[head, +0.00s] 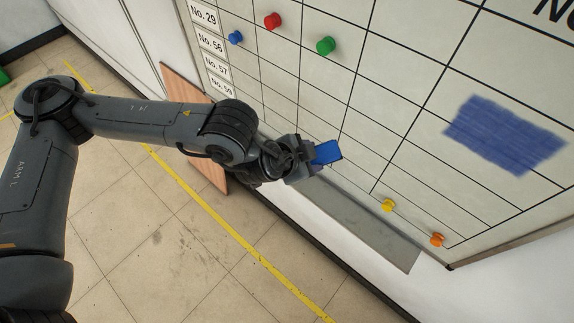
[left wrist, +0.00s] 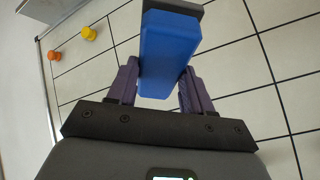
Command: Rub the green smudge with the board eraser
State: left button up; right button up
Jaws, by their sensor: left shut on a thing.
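My left gripper (head: 306,165) is shut on the board eraser (head: 327,152), which has a blue body. The left wrist view also shows the eraser (left wrist: 168,48) between the two fingers, with a dark pad at its far end. The gripper holds it just above the tray under the whiteboard (head: 405,120); I cannot tell whether it touches the board. No green smudge shows; the only smudge in view is a blue patch (head: 505,135) on the right part of the board, well apart from the eraser. My right gripper is not in view.
Red (head: 272,21), blue (head: 235,38) and green (head: 326,46) magnets sit on the upper left of the board. Yellow (head: 388,205) and orange (head: 437,239) magnets sit near its lower edge. A grey tray (head: 375,228) runs below. A brown panel (head: 185,85) leans behind my arm.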

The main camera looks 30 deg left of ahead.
pick_arm(q)
jog(key=w+d+r+m+h+p, duration=0.1)
jog(key=d+r+m+h, duration=0.45)
jog(key=r, duration=0.95)
jog(key=w+d+r+m+h, duration=0.1)
jog(key=d+r+h, duration=0.1)
jog(key=d+r, duration=1)
jog(key=a+r+t, duration=0.1)
jog(key=a+r, duration=0.2)
jog(key=r, duration=0.3)
jog(key=s+a+r+n+t+p, duration=0.1)
jog(key=a+r+t, duration=0.15)
jog(key=r, duration=0.35)
jog(key=a+r+t, duration=0.1)
jog(key=a+r, duration=0.3)
jog(key=r, duration=0.2)
jog(key=a+r+n+t+y, duration=0.25)
jog(key=a+r, duration=0.25)
jog(key=a, duration=0.3)
jog(key=w+a+f+m+t+h, duration=0.1)
jog(key=w+a+f+t, duration=0.1)
jog(key=w, duration=0.6)
jog(key=shift+w+a+f+t, duration=0.3)
jog(key=shift+a+t, duration=0.5)
jog(key=shift+a, duration=0.05)
